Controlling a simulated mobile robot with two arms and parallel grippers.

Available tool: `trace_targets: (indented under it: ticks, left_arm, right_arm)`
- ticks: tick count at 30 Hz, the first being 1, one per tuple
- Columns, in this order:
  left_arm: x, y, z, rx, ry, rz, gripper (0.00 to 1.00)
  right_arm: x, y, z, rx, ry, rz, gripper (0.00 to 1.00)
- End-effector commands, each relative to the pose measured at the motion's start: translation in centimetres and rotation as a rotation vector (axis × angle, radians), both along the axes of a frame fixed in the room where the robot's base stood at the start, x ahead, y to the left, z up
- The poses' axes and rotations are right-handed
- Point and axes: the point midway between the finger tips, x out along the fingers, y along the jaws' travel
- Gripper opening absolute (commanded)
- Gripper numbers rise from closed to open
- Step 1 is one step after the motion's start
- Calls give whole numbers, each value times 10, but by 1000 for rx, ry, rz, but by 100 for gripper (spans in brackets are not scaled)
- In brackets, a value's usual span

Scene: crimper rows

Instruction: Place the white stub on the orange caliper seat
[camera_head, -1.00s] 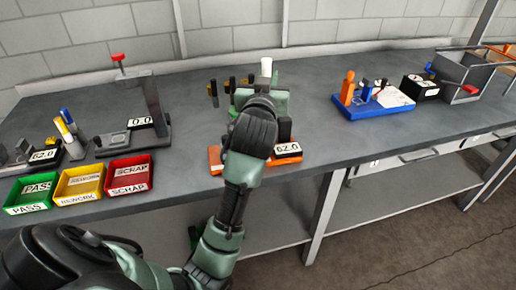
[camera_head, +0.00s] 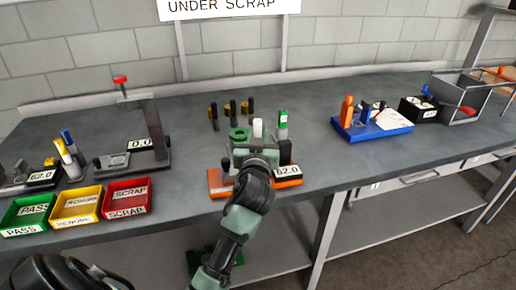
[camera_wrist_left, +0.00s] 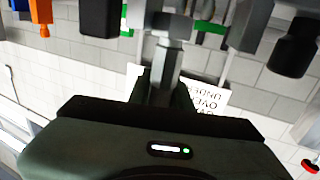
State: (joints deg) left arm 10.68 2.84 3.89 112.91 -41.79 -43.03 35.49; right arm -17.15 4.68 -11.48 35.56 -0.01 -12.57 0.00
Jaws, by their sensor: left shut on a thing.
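The white stub (camera_head: 258,128) stands upright out of the top of my left gripper (camera_head: 256,150) in the head view. My left gripper is shut on it. In the left wrist view the stub (camera_wrist_left: 166,62) shows as a grey post between the fingers (camera_wrist_left: 163,95). My right gripper is not in view.
Green (camera_head: 14,217), yellow (camera_head: 62,211) and red (camera_head: 115,201) bins stand at front left, near a gauge stand (camera_head: 156,125). A green ring (camera_head: 239,134), a green-topped post (camera_head: 282,122) and several dark pegs stand behind the gripper. A blue tray (camera_head: 372,131) lies to the right.

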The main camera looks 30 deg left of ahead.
Motion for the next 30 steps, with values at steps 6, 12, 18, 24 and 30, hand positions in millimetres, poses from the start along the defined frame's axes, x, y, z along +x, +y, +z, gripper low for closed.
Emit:
trace_targets:
  ticks: [6,12,18,24,30]
  left_arm:
    - [0,0,-30,2,3,0,0]
    - [0,0,-44,1,-1,-1,0]
    - [0,0,-44,1,-2,-1,0]
    - [0,0,-46,0,0,-1,42]
    - [0,0,-46,0,0,-1,42]
  right_arm:
    - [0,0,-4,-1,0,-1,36]
    - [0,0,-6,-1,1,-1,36]
    - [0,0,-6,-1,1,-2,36]
    - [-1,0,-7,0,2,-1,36]
    - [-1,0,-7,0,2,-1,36]
